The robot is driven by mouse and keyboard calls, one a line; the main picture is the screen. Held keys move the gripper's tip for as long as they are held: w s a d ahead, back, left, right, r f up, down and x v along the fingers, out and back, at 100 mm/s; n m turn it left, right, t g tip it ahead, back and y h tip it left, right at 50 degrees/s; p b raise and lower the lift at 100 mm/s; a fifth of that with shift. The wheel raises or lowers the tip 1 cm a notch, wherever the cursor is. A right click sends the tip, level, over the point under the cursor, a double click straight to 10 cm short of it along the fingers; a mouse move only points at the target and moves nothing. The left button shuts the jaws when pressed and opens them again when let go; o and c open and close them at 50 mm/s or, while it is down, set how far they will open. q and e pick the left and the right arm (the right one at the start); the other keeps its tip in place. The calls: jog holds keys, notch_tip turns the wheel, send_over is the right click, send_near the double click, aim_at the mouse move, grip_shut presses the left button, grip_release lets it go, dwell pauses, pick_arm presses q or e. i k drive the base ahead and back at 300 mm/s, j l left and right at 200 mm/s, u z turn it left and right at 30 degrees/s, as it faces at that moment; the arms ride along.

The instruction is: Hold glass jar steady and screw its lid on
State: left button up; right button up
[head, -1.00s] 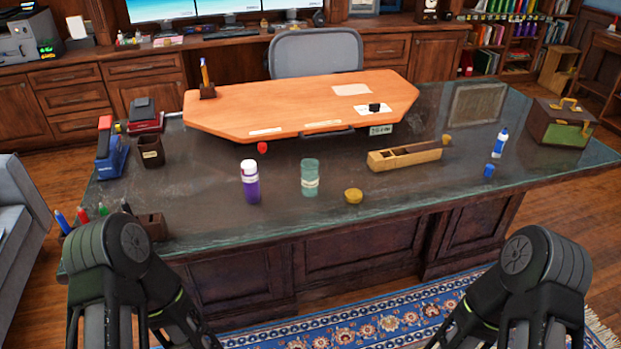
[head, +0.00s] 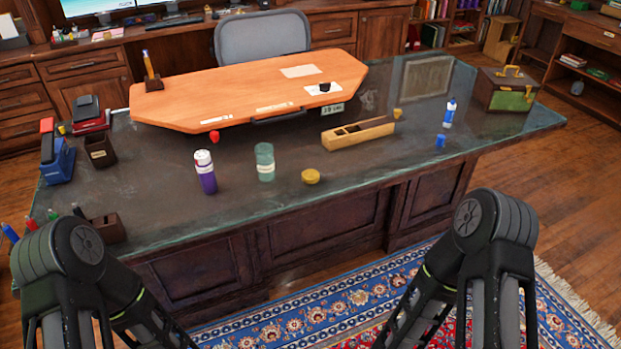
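In the head view the greenish glass jar (head: 265,163) stands upright on the dark desk top (head: 370,172), near its front edge, with a pale label and no lid on it. A round yellow-gold lid (head: 311,176) lies on the desk just right of the jar, apart from it. Parts of both my arms show at the bottom left and bottom right, in front of the desk. Neither gripper's fingertips are in the frame. Nothing touches the jar or the lid.
A wooden box (head: 358,133) lies to the right, a blue-white tube (head: 449,113) and blue cap (head: 441,141) farther right. A red cap (head: 214,136) and orange board (head: 250,88) lie behind.

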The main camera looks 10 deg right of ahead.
aim_at(264, 151)
jog(key=i+l, duration=0.15)
jog(key=l, duration=0.25)
jog(key=i+l, duration=0.15)
jog(key=l, duration=0.2)
jog(key=i+l, duration=0.2)
jog(key=l, duration=0.2)
jog(key=i+l, duration=0.15)
jog(key=l, duration=0.2)
jog(key=i+l, duration=0.15)
jog(key=l, duration=0.25)
jog(key=u, duration=1.75)
